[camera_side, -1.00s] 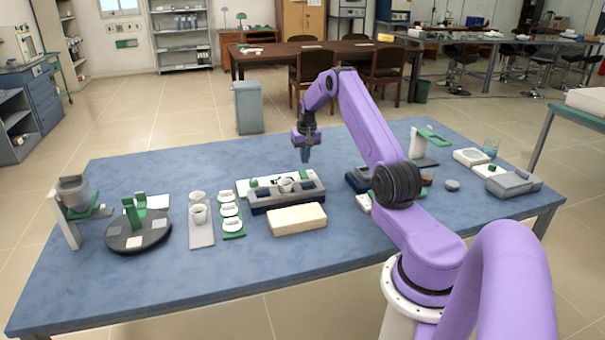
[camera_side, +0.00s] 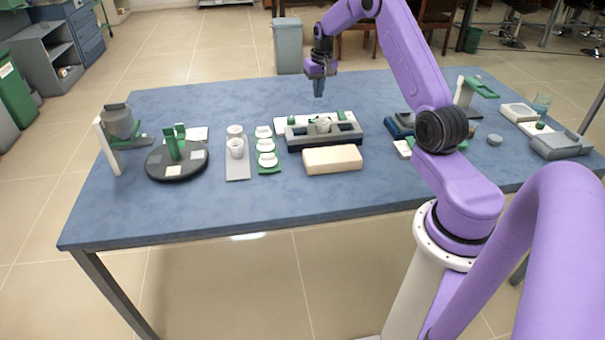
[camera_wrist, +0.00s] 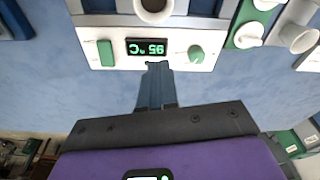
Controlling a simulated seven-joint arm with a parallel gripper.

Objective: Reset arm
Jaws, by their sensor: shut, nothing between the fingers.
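My gripper (camera_side: 319,92) hangs fingers-down above the far side of the blue table, behind a grey heater block (camera_side: 296,139) and clear of it. Its dark blue fingers are together and empty. In the wrist view my gripper (camera_wrist: 157,70) shows its closed fingers over the edge of a white control panel (camera_wrist: 93,52). The panel has a green switch, a round green knob and a display (camera_wrist: 147,47) that reads 95 °C upside down. A white cup (camera_side: 323,123) sits in the heater block; it is partly cut off in the wrist view (camera_wrist: 153,7).
A cream block (camera_side: 332,160) lies in front of the heater. To the left are a green rack with white dishes (camera_side: 267,150), a tray with two cups (camera_side: 237,170), a black turntable (camera_side: 176,163) and a stand (camera_side: 109,147). Several devices stand right of my arm. The front table edge is clear.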

